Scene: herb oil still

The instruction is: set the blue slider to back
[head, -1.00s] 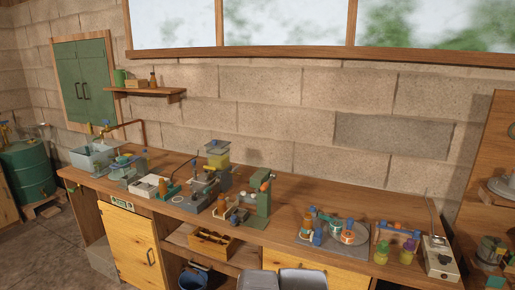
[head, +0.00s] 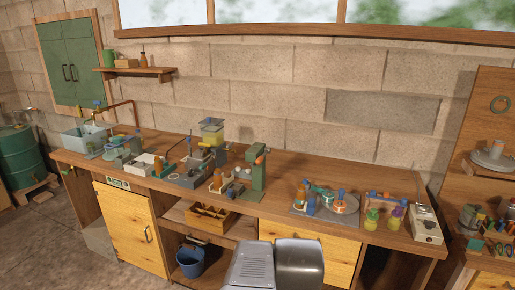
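I cannot single out the blue slider for sure at this size. Grey parts of my own arm rise at the bottom middle, in front of the bench drawers. My gripper's fingers are not visible.
A green press (head: 258,168) stands mid-bench. Jars (head: 372,217) and a white switch box (head: 426,225) are at the right end. A blue bucket (head: 190,262) is below the bench, and a green drum (head: 20,150) at far left. The bench is bare behind the turntable.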

